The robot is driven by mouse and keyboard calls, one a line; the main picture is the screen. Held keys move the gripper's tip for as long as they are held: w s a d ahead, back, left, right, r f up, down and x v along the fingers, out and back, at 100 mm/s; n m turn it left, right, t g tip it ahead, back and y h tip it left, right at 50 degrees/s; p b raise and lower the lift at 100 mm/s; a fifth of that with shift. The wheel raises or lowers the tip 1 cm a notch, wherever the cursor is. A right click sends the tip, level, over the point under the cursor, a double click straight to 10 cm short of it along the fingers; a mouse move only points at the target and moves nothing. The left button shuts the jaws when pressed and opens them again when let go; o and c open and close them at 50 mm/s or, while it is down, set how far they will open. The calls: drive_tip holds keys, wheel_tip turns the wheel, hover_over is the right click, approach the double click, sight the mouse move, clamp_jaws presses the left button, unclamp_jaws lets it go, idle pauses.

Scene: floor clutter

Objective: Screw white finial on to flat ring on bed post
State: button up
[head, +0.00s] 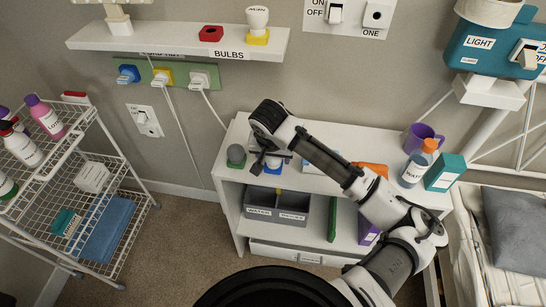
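My gripper (262,162) points down over the left part of the white shelf unit's top (315,184). Its dark fingers are small here, and I cannot tell whether they are open or shut. A small white and blue item (280,160) shows beside the fingers; I cannot tell if it is touched or held. The white bed frame (505,125) stands at the right, partly cut off by the picture edge. I cannot make out a flat ring on a bed post. No white piece is clearly recognisable as the finial.
The unit's top also holds a green round item (236,155), a water bottle (417,164), a purple mug (424,137) and a teal box (445,172). A wire cart (100,160) stands left. The wall shelf (180,38) overhangs behind. Carpet (175,245) is clear between cart and unit.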

drive_tip(key=c, duration=0.8)
drive_tip(key=shift+c, duration=0.2)
drive_tip(key=shift+r+p, duration=0.55)
drive_tip(key=shift+r, duration=0.1)
drive_tip(key=shift+r+p, duration=0.95)
drive_tip(key=shift+r, duration=0.15)
drive_tip(key=shift+s, duration=0.1)
